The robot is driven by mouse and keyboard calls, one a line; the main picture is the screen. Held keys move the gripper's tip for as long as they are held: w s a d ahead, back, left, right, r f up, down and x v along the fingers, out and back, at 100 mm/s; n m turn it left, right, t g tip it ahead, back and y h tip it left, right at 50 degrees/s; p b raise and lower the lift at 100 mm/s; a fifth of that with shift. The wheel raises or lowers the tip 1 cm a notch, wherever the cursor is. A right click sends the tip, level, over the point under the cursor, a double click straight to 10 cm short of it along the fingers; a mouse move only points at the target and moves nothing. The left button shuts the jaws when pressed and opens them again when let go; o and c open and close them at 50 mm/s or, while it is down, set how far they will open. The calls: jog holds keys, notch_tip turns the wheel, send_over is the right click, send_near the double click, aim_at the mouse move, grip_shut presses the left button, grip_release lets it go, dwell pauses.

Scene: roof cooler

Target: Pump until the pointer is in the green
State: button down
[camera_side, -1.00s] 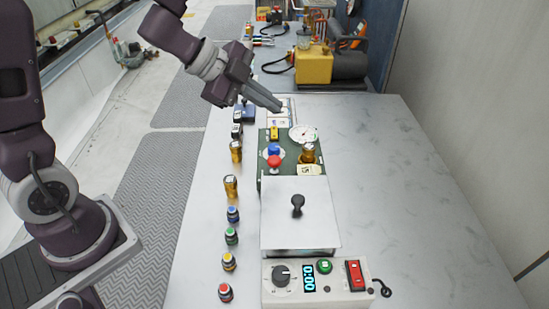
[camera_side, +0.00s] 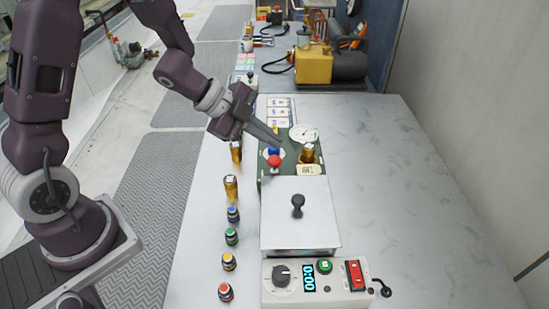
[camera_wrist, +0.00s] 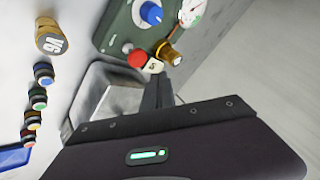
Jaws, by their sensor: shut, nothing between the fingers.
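A green panel box (camera_side: 264,183) stands on the table, with a white round gauge (camera_side: 303,134) at its far end. The gauge is cut off at the top of the wrist view (camera_wrist: 192,10), and its pointer is too small to read. A red round-topped knob (camera_side: 274,161) and a blue knob (camera_side: 273,151) are on the panel; the wrist view shows the red knob (camera_wrist: 137,58) and blue knob (camera_wrist: 151,12) clearly. A brass fitting (camera_side: 308,153) stands beside them. My gripper (camera_side: 277,142) is shut and empty, its tips above the panel near the blue knob.
A metal box with a black-knobbed lid (camera_side: 297,226) stands in front of the panel, then a control box (camera_side: 315,281). Brass cylinders (camera_side: 231,187) and several coloured-top small cylinders (camera_side: 232,236) line the left. The table's right side (camera_side: 410,200) is clear.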

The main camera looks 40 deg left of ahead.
aim_at(275, 159)
jog(key=shift+f, duration=1.05)
jog(key=shift+f, duration=0.15)
dwell(1.1)
jog(key=shift+f, duration=0.25)
jog(key=shift+f, duration=1.25)
dwell(1.0)
jog(key=shift+a+r, duration=0.1)
jog(key=shift+r, duration=1.55)
jog(key=shift+r, duration=2.5)
